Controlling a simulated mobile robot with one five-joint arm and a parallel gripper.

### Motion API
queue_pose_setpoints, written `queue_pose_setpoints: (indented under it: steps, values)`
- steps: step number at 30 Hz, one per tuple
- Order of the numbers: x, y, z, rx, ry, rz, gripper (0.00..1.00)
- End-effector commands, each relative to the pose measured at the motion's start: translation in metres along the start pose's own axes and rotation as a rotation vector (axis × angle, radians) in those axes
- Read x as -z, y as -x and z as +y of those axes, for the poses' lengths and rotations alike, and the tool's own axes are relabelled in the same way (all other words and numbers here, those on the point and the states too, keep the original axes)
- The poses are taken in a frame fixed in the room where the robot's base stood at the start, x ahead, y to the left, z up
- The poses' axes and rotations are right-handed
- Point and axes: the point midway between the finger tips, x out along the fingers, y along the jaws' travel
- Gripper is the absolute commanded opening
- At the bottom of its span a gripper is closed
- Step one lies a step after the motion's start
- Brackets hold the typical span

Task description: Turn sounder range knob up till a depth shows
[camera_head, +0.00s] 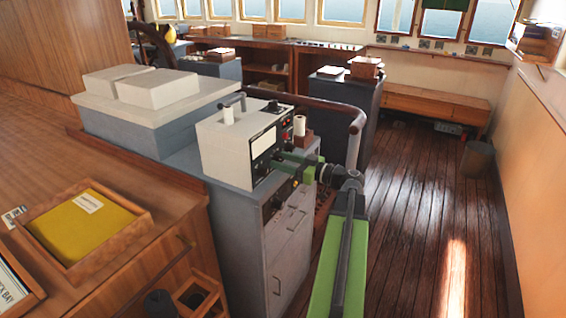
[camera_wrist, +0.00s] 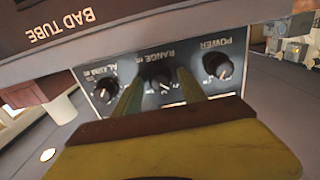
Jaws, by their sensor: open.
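The sounder (camera_head: 228,146) is a pale box with a dark front panel, standing on a grey cabinet. A pale display area (camera_head: 263,143) shows on its front; I cannot read any depth there. In the wrist view, which is upside down, the black RANGE knob (camera_wrist: 159,79) sits between the POWER knob (camera_wrist: 217,66) and a knob labelled AL-something (camera_wrist: 103,94). My gripper (camera_wrist: 159,88) is open, its two green fingers on either side of the RANGE knob; I cannot tell whether they touch it. My gripper (camera_head: 276,163) also shows at the sounder's front in the head view.
A dark surface marked BAD TUBE (camera_wrist: 90,28) overhangs the knobs in the wrist view. A brown handrail (camera_head: 318,104) curves behind the sounder. A wooden tray with a yellow item (camera_head: 143,215) lies at the left.

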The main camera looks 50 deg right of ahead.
Motion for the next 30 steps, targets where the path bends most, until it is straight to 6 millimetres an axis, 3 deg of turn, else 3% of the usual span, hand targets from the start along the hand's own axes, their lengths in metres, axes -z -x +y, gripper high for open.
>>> queue_pose_setpoints:
  steps: [2, 13, 17, 30]
  values:
    - [0.0, 0.0003, 0.0001, 0.0, 0.0, 0.0, 0.49]
    - [0.0, 0.0009, 0.0002, 0.0, 0.0, 0.0, 0.0]
    - [-0.0001, 0.0009, -0.0074, -0.001, 0.0, 0.0, 0.0]
    - [-0.0005, 0.0031, 0.0009, -0.001, -0.13, -0.001, 0.0]
